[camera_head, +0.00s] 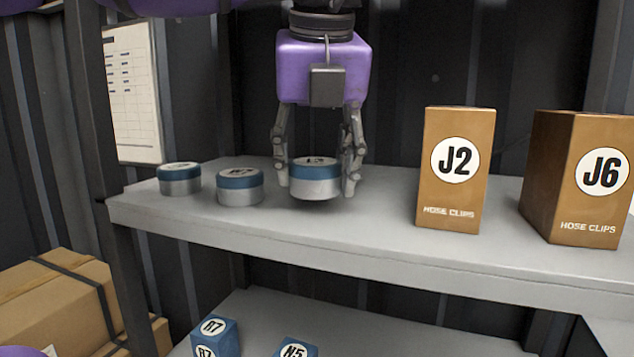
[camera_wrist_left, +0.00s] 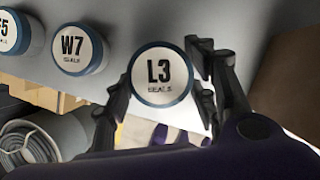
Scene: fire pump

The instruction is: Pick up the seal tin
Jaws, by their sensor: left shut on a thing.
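A round seal tin (camera_head: 315,180) with a blue band and silver body is between the fingers of my left gripper (camera_head: 318,178), which comes down from above and is shut on it. In the left wrist view the tin (camera_wrist_left: 161,77) shows a white lid marked L3 SEALS, with a finger of the left gripper (camera_wrist_left: 162,90) on each side. Its bottom is close to the shelf; I cannot tell if it touches. A tin marked W7 (camera_head: 240,187) stands to its left, and another tin (camera_head: 180,179) farther left. My right gripper is not in view.
The tins stand on a grey shelf (camera_head: 390,255). Brown hose clip boxes, J2 (camera_head: 457,168) and J6 (camera_head: 580,180), stand to the right. A lower shelf holds blue boxes R7 (camera_head: 215,338) and N5 (camera_head: 296,350). A dark corrugated wall rises behind.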

